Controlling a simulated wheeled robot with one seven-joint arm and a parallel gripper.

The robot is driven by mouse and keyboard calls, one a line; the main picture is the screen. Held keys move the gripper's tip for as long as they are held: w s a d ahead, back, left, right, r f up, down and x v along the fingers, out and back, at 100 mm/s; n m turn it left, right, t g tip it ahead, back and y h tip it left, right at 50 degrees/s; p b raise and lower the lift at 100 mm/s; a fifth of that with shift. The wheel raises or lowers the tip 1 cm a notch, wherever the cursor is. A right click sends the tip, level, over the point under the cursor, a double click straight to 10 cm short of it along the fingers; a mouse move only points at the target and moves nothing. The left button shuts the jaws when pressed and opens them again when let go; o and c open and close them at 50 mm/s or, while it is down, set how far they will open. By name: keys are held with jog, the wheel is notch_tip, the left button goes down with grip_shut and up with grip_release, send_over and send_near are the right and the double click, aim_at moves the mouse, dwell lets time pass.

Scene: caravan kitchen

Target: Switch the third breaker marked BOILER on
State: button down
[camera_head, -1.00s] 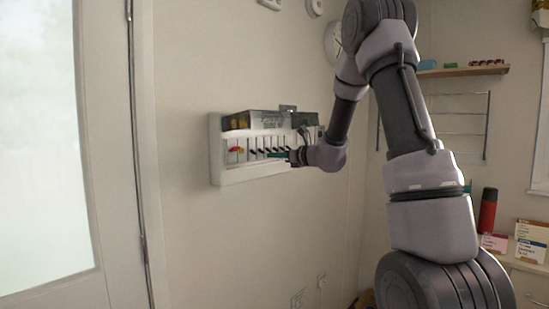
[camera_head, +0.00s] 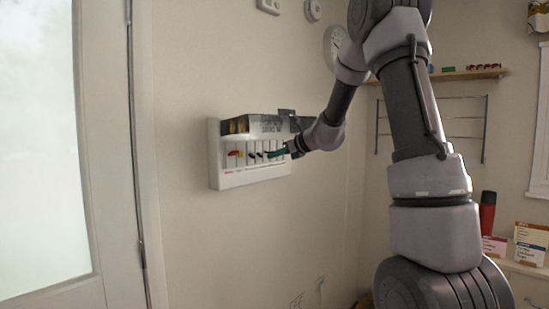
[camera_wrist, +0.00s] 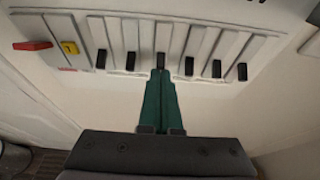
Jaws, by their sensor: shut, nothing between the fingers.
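The white breaker box (camera_head: 222,178) is on the wall left of my arm. In the wrist view its panel (camera_wrist: 80,32) has a row of several black levers, all sitting near the lower ends of white strips. The third black lever from the left (camera_wrist: 160,60) is just above my fingertips, partly hidden by them; I cannot tell whether they touch. My gripper (camera_wrist: 160,74), with green fingers, is shut and empty; in the head view it reaches the box from the right (camera_head: 275,154). No BOILER label is legible.
A red switch (camera_wrist: 32,46) and a yellow one (camera_wrist: 69,48) are at the left of the row. An open dark cover (camera_head: 265,124) juts out above the levers. The wall below the box is clear. A door (camera_head: 45,150) stands to the left.

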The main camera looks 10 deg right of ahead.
jog(key=shift+r, duration=0.35)
jog(key=shift+r, duration=0.85)
jog(key=shift+r, duration=0.1)
jog(key=shift+d+r, duration=0.15)
jog(key=shift+r, duration=0.1)
jog(key=s+d+r, duration=0.3)
jog(key=s+r, duration=0.2)
jog(key=r, duration=0.1)
jog(key=shift+s+d, duration=0.25)
jog(key=shift+d, duration=0.1)
